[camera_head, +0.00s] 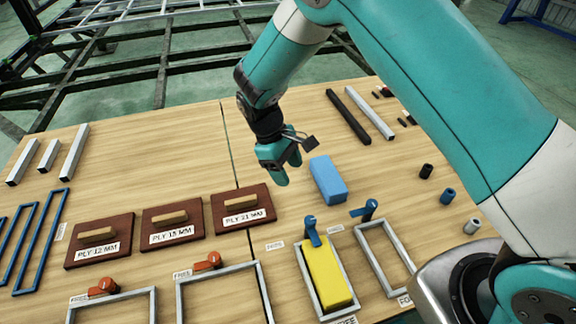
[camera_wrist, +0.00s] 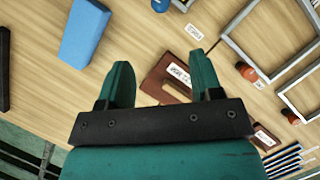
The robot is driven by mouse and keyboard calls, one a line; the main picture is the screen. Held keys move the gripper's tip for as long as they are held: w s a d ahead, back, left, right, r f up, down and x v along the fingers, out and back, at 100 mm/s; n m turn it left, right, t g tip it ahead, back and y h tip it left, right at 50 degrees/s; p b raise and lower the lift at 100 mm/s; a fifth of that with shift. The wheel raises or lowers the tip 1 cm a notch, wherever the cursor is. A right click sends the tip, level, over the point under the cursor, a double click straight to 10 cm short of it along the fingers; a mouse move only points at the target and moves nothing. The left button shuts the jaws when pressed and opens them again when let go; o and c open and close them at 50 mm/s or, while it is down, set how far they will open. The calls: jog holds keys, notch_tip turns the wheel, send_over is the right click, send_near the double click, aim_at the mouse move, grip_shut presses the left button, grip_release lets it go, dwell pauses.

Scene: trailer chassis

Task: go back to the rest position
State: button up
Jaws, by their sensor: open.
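My gripper (camera_head: 288,166) hangs above the wooden table (camera_head: 150,130), near its middle, at the end of my teal and white arm. A yellow block (camera_head: 327,273) lies inside a grey rectangular frame at the front.
Three brown plywood boards with handles, one marked PLY 21 MM (camera_head: 243,207), lie left of my gripper. An empty grey frame (camera_head: 222,270) with an orange clamp (camera_head: 208,261) is in front. Dark and light bars (camera_head: 349,116) lie behind right. Small cylinders (camera_head: 447,196) stand at right.

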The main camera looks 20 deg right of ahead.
jog(key=shift+r, duration=0.15)
dwell(0.3)
jog(key=s+r+t+y, duration=0.15)
jog(key=s+r, duration=0.25)
jog(key=r, duration=0.7)
jog(key=s+r+m+t+y, duration=0.1)
jog(key=s+r+y, duration=0.2)
jog(key=s+r, duration=0.55)
jog(key=s+r+m+t+y, duration=0.1)
jog(key=s+r+y, duration=0.3)
jog(key=s, duration=0.7)
notch_tip(320, 180, up, 18)
jog(key=h+p, duration=0.1)
jog(key=p, duration=1.6)
jog(key=shift+d+f, duration=0.15)
jog(key=shift+d, duration=0.15)
jog(key=shift+g, duration=0.25)
